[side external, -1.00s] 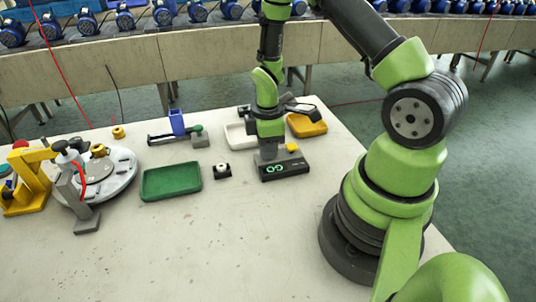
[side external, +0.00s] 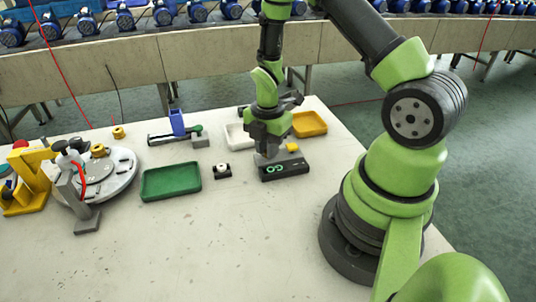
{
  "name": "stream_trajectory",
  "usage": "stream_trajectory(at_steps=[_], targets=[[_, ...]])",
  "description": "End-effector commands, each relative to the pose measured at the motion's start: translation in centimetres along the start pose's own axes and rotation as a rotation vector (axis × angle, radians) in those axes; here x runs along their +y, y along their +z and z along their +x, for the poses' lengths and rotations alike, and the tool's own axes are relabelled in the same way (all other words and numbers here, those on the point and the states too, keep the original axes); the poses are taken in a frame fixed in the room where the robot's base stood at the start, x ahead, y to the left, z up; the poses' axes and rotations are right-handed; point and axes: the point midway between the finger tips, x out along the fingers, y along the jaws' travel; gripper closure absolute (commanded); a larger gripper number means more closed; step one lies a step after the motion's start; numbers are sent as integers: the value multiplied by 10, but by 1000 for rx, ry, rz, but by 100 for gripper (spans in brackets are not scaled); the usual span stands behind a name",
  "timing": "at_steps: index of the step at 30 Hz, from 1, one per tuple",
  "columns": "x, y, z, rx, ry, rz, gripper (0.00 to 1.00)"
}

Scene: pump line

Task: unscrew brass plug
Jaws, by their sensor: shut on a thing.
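My gripper (side external: 268,155) points down at the black box with green lit marks (side external: 285,169), right of the table's middle. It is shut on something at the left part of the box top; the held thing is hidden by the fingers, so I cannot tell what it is. A brass-coloured round piece (side external: 98,150) sits on the white round fixture (side external: 122,178) at left. A similar brass-coloured ring (side external: 118,132) lies on the table behind it. I cannot tell which of these is the plug.
A green tray (side external: 171,182) and a small black block with a white top (side external: 222,171) lie left of my gripper. A white tray (side external: 238,137) and a yellow tray (side external: 309,124) stand behind. A yellow stand (side external: 28,180) is far left. The front table is clear.

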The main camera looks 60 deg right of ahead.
Motion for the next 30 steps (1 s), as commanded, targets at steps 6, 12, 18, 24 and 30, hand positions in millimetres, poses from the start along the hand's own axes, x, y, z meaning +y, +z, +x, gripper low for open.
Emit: stream_trajectory(at_steps=[6,12,18,24,30], targets=[[0,0,0,0,0,-4,98],[0,0,0,0,0,-223,98],[0,0,0,0,0,-527,98],[0,0,0,0,0,-613,98],[0,0,0,0,0,-611,66]])
